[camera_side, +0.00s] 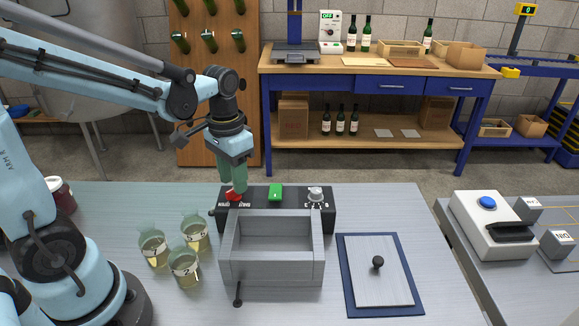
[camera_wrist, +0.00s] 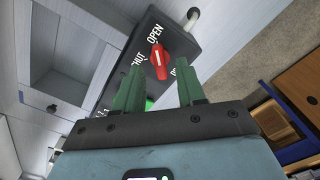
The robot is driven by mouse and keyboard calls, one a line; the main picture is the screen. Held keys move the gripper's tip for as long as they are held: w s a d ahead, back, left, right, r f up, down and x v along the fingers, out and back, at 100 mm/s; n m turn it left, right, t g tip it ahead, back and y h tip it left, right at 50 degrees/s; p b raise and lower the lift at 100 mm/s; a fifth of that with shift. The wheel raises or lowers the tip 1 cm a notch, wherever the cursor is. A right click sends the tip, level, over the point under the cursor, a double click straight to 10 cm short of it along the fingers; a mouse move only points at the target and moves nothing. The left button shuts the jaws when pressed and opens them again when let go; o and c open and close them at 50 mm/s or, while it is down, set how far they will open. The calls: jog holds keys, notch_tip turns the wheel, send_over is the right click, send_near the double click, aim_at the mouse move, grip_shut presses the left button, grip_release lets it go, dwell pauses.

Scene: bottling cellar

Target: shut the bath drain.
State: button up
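The red drain knob (camera_side: 235,196) sits at the left end of the black panel (camera_side: 296,208) behind the grey bath (camera_side: 273,277). In the wrist view the red knob (camera_wrist: 160,62) lies beside the words OPEN and SHUT, the latter partly hidden by a finger. Its white mark appears to point toward OPEN. My gripper (camera_side: 233,189) points down at the knob. In the wrist view my gripper (camera_wrist: 160,70) is open, with one green finger on each side of the knob. I cannot tell whether the fingers touch it. The bath looks empty.
The panel also has a green switch (camera_side: 275,192) and a grey dial (camera_side: 316,195). Several glass jars (camera_side: 185,268) stand left of the bath. A lid with a black knob (camera_side: 378,263) lies on a blue mat (camera_side: 350,298) to the right. A blue-button device (camera_side: 488,222) stands farther right.

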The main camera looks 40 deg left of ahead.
jog(key=shift+f, duration=1.05)
grip_shut()
